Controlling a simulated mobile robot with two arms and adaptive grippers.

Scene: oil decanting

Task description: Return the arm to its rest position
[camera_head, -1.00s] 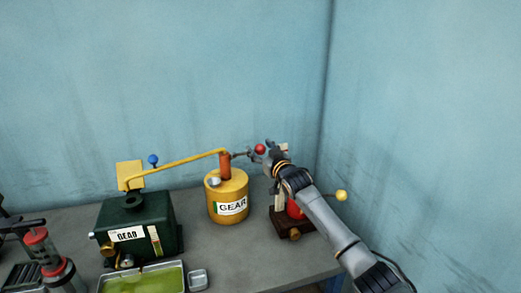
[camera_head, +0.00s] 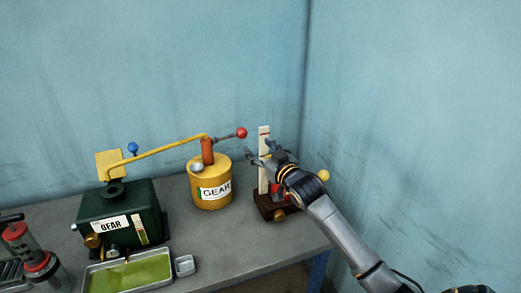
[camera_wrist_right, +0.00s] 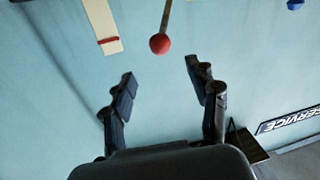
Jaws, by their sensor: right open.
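My right gripper (camera_head: 262,156) is open and empty in the head view, with its arm coming in from the lower right. It is in front of a device with an upright white strip (camera_head: 264,143) on a dark base (camera_head: 265,207). In the right wrist view, my right gripper (camera_wrist_right: 162,85) has its fingers spread with only wall between them. The red ball (camera_wrist_right: 160,44) of the pump lever shows beyond the fingertips. The strip also shows in the wrist view (camera_wrist_right: 102,25). My left gripper is not in view.
A yellow GEAR can (camera_head: 211,180) with a red lever ball (camera_head: 241,132) stands left of my gripper. A green GEAR box (camera_head: 120,213) is further left, with a tray of green fluid (camera_head: 130,275) in front. The wall corner is close behind on the right.

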